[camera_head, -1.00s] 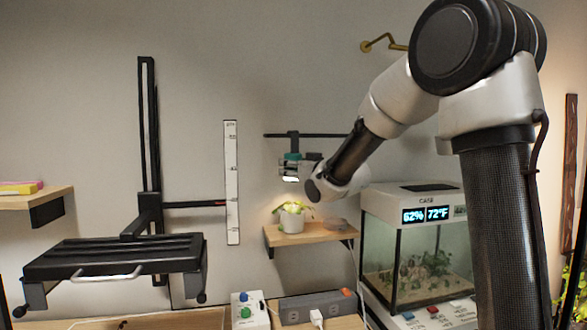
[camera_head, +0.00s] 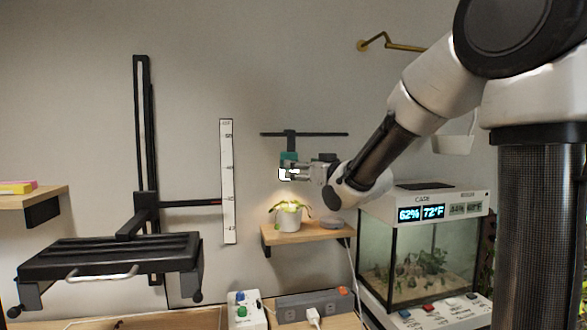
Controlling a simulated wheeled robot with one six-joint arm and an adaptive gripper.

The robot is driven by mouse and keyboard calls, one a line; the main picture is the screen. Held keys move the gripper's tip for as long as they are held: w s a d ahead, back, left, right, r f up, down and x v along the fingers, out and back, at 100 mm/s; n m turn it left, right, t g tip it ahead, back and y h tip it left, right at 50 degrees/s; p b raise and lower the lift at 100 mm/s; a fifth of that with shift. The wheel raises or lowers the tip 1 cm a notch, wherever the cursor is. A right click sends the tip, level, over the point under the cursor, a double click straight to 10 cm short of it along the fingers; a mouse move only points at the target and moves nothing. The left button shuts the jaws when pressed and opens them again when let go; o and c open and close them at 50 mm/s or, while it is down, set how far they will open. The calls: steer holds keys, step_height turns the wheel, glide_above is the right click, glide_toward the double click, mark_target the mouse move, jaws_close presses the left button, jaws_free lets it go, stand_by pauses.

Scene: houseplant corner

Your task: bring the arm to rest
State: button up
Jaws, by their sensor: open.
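My gripper (camera_head: 290,174) is at the end of my arm, which reaches in from the right side of the head view. The gripper points left and is open, though its fingers are small and hard to make out here. It shows in front of the small lamp (camera_head: 289,157) on the wall bracket, above the white potted plant (camera_head: 288,219). I cannot tell whether it touches the lamp. Nothing shows held in it. My forearm slopes down to the left from the large dark elbow at the upper right.
The plant stands on a small wooden shelf (camera_head: 272,238). A glass terrarium (camera_head: 406,262) with a lit display is below my arm. A black wall rack (camera_head: 110,254) and a white ruler strip (camera_head: 228,180) are on the left. A power strip (camera_head: 318,305) lies below. The wall between ruler and lamp is clear.

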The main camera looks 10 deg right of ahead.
steer(key=s+d+f+m+g+h, duration=0.2)
steer(key=s+d+f+g+h, duration=0.45)
steer(key=s+f, duration=0.65)
steer(key=s+d+f+m+g, duration=0.1)
steer(key=s+d+g, duration=0.2)
steer(key=s, duration=0.9)
steer(key=s+d+f+g, duration=0.1)
steer(key=s+d+g, duration=0.2)
steer(key=s, duration=0.9)
steer(key=shift+f+m+y, duration=0.2)
steer(key=shift+m+y, duration=0.15)
steer(key=shift+m, duration=0.05)
steer(key=shift+s, duration=0.1)
